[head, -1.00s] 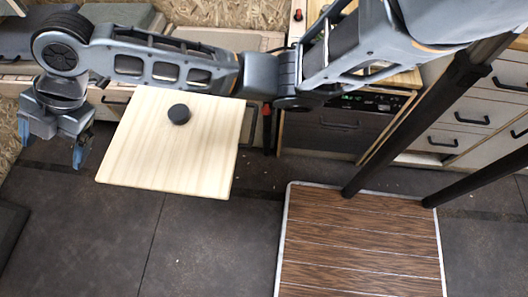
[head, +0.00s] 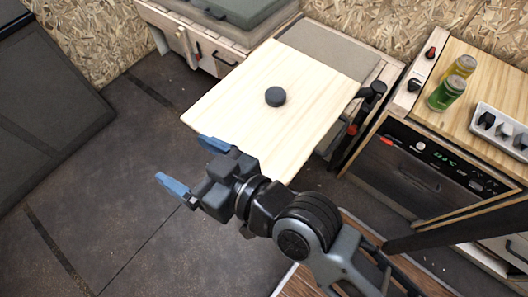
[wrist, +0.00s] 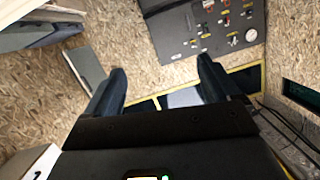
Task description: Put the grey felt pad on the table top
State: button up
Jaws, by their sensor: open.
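A dark grey round disc (head: 275,96), which looks like the felt pad, lies flat on the pale wooden table top (head: 235,105). It is near the middle of the board, with bare wood all around it. My gripper (head: 187,165) is open and empty, off the near left edge of the table top in the head view, apart from the disc. In the wrist view the two fingers (wrist: 160,85) are spread with nothing between them. Neither the disc nor the table top shows in the wrist view.
A counter at the right holds a green can (head: 446,94), a yellow can (head: 461,67) and a white tray (head: 500,133). An oven front (head: 430,160) is below it. The dark floor (head: 120,190) at left is open. The wrist view faces a chipboard wall (wrist: 150,55) with a dark panel (wrist: 205,25).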

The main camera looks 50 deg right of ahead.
jog(key=s+d+r+h, duration=0.1)
jog(key=s+d, duration=0.5)
jog(key=s, duration=0.5)
jog(key=s+d+r, duration=0.2)
jog(key=s+d, duration=0.4)
jog(key=s, duration=0.6)
jog(key=shift+h, duration=0.4)
